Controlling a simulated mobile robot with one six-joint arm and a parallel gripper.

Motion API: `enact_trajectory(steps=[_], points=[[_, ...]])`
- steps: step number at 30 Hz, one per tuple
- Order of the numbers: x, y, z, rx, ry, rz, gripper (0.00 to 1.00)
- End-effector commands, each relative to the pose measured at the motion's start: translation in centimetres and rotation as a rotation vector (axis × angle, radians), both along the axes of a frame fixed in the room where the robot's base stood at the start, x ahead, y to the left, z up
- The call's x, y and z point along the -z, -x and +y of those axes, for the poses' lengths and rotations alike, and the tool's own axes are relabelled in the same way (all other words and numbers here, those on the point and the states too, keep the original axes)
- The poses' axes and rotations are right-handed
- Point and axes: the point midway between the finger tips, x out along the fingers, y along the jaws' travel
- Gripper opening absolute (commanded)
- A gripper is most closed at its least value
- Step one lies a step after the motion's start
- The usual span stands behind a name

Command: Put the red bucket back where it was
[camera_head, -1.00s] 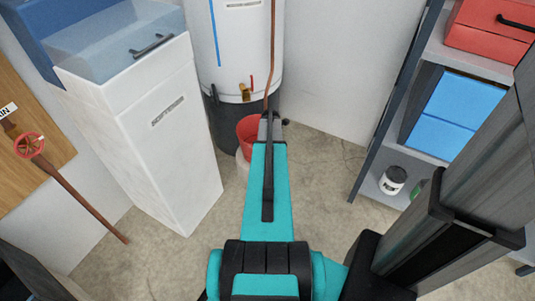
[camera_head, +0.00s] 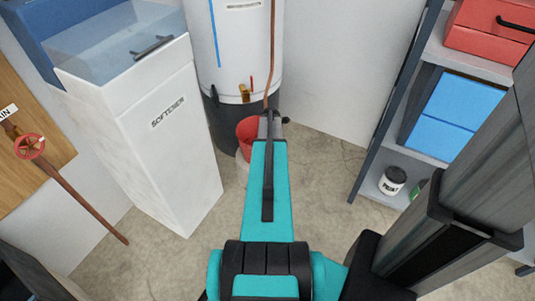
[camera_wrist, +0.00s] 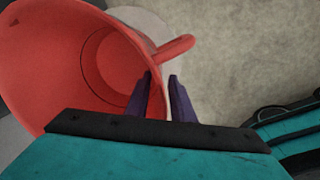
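The red bucket (camera_head: 245,131) is by the foot of the white water heater, partly hidden by my arm. In the wrist view the bucket (camera_wrist: 60,50) fills the upper left, its open mouth facing the camera and its inside looking empty. Its red handle (camera_wrist: 177,47) sticks out to the right. My gripper (camera_wrist: 161,75) has two dark purple fingers with a gap between them. The fingertips are just below the handle in the picture, the left one overlapping the bucket's rim. In the head view the gripper's fingers are hard to make out.
A pale round surface (camera_wrist: 145,20) shows beside and under the bucket. The water heater (camera_head: 238,45) is behind, with a copper pipe in front. The white softener (camera_head: 160,130) stands left; a shelf (camera_head: 372,180) with boxes and a jar stands right. Concrete floor (camera_head: 320,190) between is clear.

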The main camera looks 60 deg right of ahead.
Motion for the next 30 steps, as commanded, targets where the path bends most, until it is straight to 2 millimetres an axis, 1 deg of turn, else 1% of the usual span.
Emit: enact_trajectory(steps=[1,12,18,24,30], points=[[-1.0,0.1,0.1,0.0,0.002,-0.001,0.22],[-6.8,0.7,0.6,0.0,0.002,-0.001,0.22],[-9.3,0.9,0.7,0.0,0.001,0.0,0.22],[-10.2,1.0,0.8,0.0,0.001,-0.001,0.22],[-10.3,1.0,0.8,0.0,0.0,0.0,0.22]])
